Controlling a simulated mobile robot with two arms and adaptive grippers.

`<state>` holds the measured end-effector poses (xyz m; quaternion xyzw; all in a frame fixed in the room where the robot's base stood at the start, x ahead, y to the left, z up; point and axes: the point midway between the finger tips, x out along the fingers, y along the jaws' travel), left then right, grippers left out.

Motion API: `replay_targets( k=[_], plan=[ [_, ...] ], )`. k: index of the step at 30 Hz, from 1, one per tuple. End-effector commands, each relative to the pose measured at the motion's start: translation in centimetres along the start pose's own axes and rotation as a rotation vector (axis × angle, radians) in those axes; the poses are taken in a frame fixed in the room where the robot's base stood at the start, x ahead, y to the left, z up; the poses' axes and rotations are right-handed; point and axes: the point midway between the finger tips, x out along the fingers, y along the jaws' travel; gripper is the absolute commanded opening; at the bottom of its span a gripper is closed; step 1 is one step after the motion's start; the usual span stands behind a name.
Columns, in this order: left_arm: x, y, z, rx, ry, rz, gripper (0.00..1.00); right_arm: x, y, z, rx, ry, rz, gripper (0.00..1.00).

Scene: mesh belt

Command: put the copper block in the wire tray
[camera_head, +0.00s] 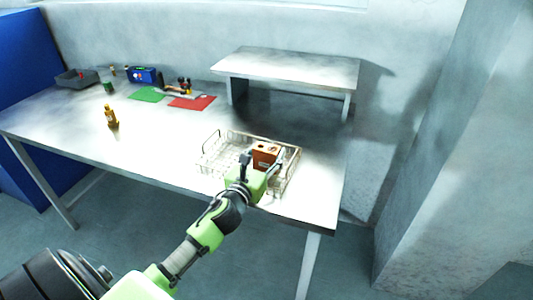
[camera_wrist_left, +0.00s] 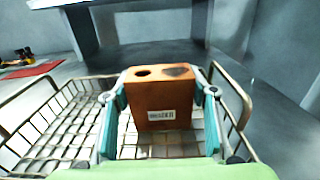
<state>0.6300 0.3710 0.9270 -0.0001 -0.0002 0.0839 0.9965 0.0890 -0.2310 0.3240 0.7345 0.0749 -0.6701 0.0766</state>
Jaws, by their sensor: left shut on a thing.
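The copper block (camera_head: 265,152) is an orange-brown box with two dark round holes on top. In the left wrist view the copper block (camera_wrist_left: 165,100) shows a white label on its near face. My left gripper (camera_head: 262,165) is shut on it, with teal finger pads (camera_wrist_left: 162,120) on its two sides. The wire tray (camera_head: 212,160) stands near the table's front right. The block is over the right part of the wire tray (camera_wrist_left: 62,122), within its rim outline. I cannot tell whether the block touches the mesh floor. My right gripper is not in view.
A raised shelf (camera_head: 285,68) stands behind the tray. A red mat (camera_head: 192,103), a green mat (camera_head: 147,94), a blue box (camera_head: 142,75) and a grey bin (camera_head: 76,78) lie to the left. An amber bottle (camera_head: 111,117) stands alone. The table's front middle is clear.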

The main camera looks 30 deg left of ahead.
Motion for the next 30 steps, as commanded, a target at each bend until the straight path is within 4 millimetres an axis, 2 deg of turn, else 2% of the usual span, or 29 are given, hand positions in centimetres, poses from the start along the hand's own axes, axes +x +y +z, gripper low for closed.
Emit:
replay_targets(
  k=[5,6,8,20,26,30],
  plan=[
    [0.0,0.0,-0.1,0.0,-0.002,0.0,0.23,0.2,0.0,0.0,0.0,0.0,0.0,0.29],
    [0.0,0.0,-0.3,-0.001,0.001,0.0,0.55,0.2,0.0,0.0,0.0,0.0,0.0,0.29],
    [0.0,0.0,-0.2,-0.001,0.001,0.0,0.69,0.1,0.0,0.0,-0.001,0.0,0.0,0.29],
    [0.0,0.0,0.3,-0.001,0.0,0.001,0.69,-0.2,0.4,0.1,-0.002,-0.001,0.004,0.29],
    [-2.8,0.1,-0.2,0.001,0.003,0.001,0.69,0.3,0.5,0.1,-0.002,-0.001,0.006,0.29],
    [-5.8,0.0,-0.3,0.0,0.004,0.0,0.69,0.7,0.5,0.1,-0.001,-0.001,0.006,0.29]
  ],
)
